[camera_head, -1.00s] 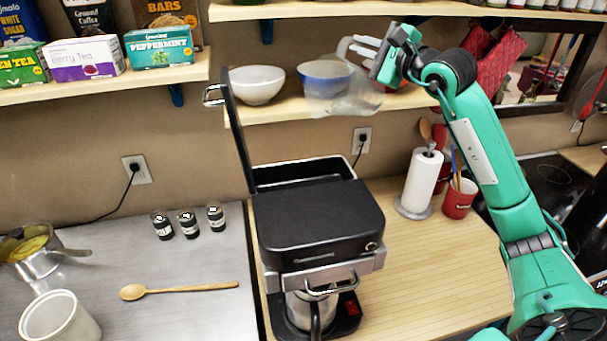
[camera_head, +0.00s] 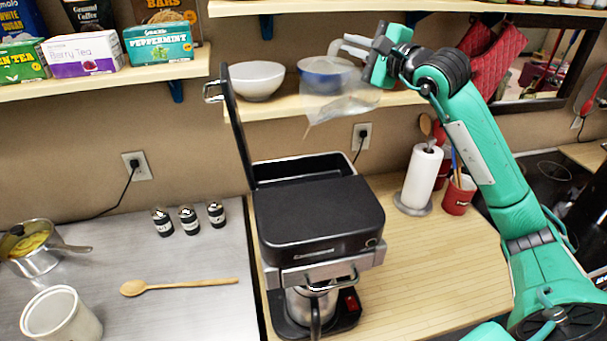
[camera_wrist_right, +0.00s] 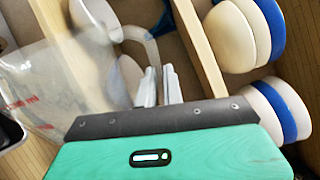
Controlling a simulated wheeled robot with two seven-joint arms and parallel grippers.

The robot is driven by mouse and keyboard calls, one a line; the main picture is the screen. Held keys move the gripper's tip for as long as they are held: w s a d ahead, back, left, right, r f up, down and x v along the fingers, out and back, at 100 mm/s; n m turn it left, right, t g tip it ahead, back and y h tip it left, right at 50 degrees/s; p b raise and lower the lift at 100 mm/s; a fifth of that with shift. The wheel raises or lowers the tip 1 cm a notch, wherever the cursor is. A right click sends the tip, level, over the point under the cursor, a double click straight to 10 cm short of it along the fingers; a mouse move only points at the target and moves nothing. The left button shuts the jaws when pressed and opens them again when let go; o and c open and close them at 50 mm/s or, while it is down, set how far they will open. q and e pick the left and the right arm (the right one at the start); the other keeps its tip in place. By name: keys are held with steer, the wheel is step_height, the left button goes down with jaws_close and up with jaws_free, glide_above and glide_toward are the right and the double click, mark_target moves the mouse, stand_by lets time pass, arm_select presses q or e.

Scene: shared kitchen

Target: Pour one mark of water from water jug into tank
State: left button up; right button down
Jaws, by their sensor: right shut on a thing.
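The clear water jug (camera_head: 340,105) hangs in the air, tipped with its rim down and to the left. My right gripper (camera_head: 355,46) is shut on its handle. The jug also shows in the right wrist view (camera_wrist_right: 55,85), with faint red markings and its handle between the fingers (camera_wrist_right: 158,86). The open tank (camera_head: 305,168) is at the back of the black coffee maker (camera_head: 318,215), its lid (camera_head: 237,128) raised at left. The jug is above and slightly right of the tank, apart from it. I cannot make out any water stream or level. My left gripper is not in view.
A white bowl (camera_head: 257,81) and a blue-and-white bowl (camera_head: 325,74) stand on the shelf behind the jug. A paper towel roll (camera_head: 422,178) and red utensil cup (camera_head: 458,196) stand at right. The wooden counter (camera_head: 430,265) is clear at front right.

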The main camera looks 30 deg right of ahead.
steer(key=shift+a+f, duration=0.1)
steer(key=shift+a, duration=0.15)
steer(key=shift+d, duration=0.1)
steer(key=shift+w+d, duration=0.2)
steer(key=shift+d, duration=0.2)
steer(key=shift+a, duration=0.1)
steer(key=shift+f, duration=0.1)
steer(key=shift+d+n+b, duration=0.25)
steer(key=shift+n+b, duration=0.05)
steer(key=shift+b, duration=0.05)
steer(key=shift+s+a+f+n+b, duration=0.15)
steer(key=shift+a+f+n+b, duration=0.15)
steer(key=shift+f+n+b, duration=0.15)
stand_by(1.0)
